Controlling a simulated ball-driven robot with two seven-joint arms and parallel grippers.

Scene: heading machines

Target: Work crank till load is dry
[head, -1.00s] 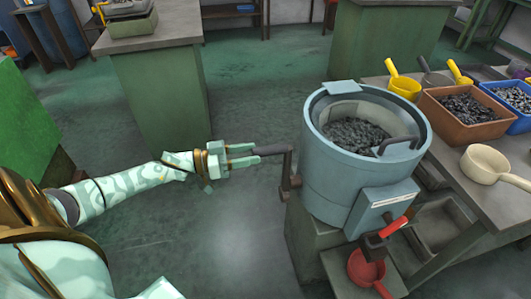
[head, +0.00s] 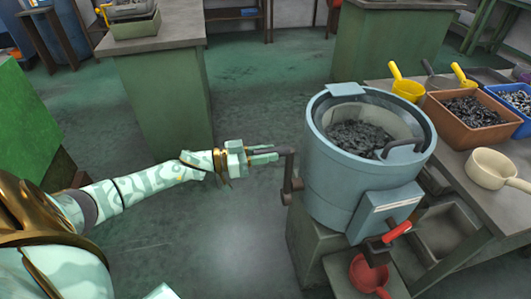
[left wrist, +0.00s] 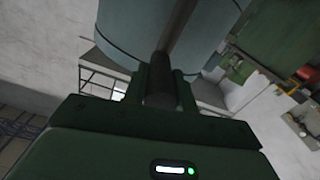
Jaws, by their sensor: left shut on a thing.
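A blue-grey drum machine (head: 345,185) stands on a green pedestal, its open top holding a load of dark metal pieces (head: 358,138). The crank (head: 292,180) sticks out on the drum's left side, with its arm upright and its dark handle pointing left. My left gripper (head: 262,153) is shut on the crank handle. In the left wrist view the dark handle (left wrist: 160,85) lies between the two fingers, with the drum (left wrist: 130,35) behind. Whether the load is wet or dry I cannot tell. My right gripper is not in view.
A red-handled lever (head: 397,230) and a red scoop (head: 368,273) are at the drum's lower front. The right bench carries a brown bin (head: 473,131), a blue bin (head: 522,127), yellow scoops (head: 407,86) and a cream pan (head: 490,170). The floor left of the drum is clear.

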